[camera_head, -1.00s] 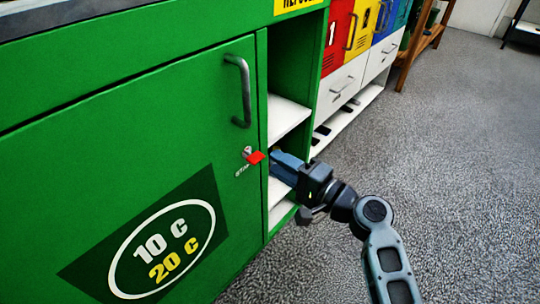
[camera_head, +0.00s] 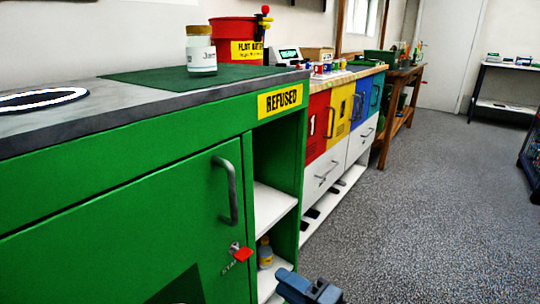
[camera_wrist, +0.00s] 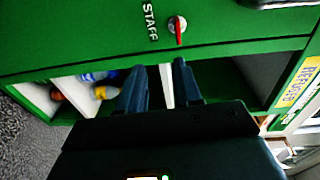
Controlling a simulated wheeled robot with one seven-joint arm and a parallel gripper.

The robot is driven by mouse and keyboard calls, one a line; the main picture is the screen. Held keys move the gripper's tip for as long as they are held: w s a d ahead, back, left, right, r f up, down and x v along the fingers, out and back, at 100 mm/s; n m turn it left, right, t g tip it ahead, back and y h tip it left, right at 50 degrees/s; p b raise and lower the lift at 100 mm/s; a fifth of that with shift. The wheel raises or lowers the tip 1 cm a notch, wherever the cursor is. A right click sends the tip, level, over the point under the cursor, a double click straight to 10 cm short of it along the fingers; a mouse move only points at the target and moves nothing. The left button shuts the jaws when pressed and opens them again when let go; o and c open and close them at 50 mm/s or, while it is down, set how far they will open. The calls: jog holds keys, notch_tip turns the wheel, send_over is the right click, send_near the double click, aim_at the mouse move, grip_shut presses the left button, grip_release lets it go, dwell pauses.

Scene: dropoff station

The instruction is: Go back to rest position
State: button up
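My gripper (camera_head: 308,290) shows at the bottom edge of the head view, in front of the open shelves of the green cabinet (camera_head: 120,230). In the wrist view its two fingers (camera_wrist: 160,84) are apart with nothing held between them; a white shelf edge shows through the gap. A small bottle with a yellow label (camera_head: 265,252) stands on a lower shelf, apart from my gripper. Yellow, blue and orange items (camera_wrist: 104,91) lie on the shelves in the wrist view. Most of my arm is out of the head view.
A jar (camera_head: 201,52) stands on the green mat (camera_head: 150,80) on top. Coloured lockers (camera_head: 340,115) stand beyond. The grey floor (camera_head: 430,210) to the right is clear.

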jog(key=s+d+f+h, duration=0.5)
jog(key=s+f, duration=0.3)
jog(key=s, duration=0.1)
jog(key=s+d+r+n+t+h, duration=0.1)
jog(key=s+d+h, duration=0.3)
jog(key=s, duration=0.7)
jog(key=s+d+r+n+t+h, duration=0.1)
jog(key=s+d+n+h, duration=0.15)
jog(key=s+d, duration=0.6)
jog(key=s+r+n+t+h, duration=0.15)
jog(key=s+r+n, duration=0.25)
jog(key=s+r, duration=0.9)
notch_tip(320, 180, up, 22)
jog(key=p, duration=2.2)
jog(key=shift+r, duration=0.15)
jog(key=shift+w+a+n, duration=0.1)
jog(key=shift+n, duration=0.15)
